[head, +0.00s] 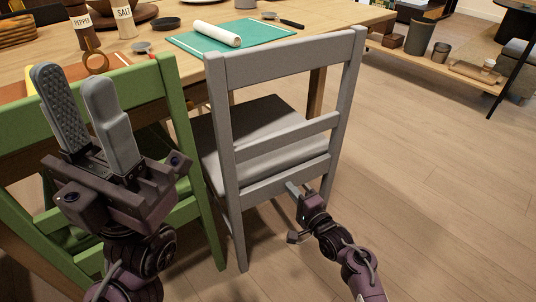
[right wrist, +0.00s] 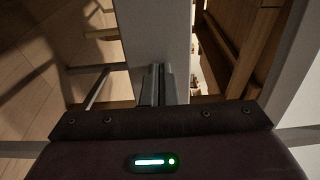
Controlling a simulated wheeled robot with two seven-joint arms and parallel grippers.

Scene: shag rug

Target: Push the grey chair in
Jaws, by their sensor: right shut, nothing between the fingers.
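The grey chair (head: 232,165) stands upright at the wooden table in the head view, its slatted back towards me. The front part of its seat (head: 255,120) reaches to the table edge. My right gripper (head: 292,188) is shut and empty, low at the chair back by the bottom rail. In the right wrist view, its closed fingers (right wrist: 157,84) point at a pale grey chair surface (right wrist: 155,35); I cannot tell if they touch it. My left gripper (head: 72,76) is raised in front of the green chair, fingers apart and empty.
The green chair (head: 195,150) stands close on the grey chair's left. The table (head: 275,55) holds a green mat (head: 215,38), a white roll (head: 217,33) and salt and pepper jars. A low bench (head: 440,65) stands at the back right. The floor on the right is clear.

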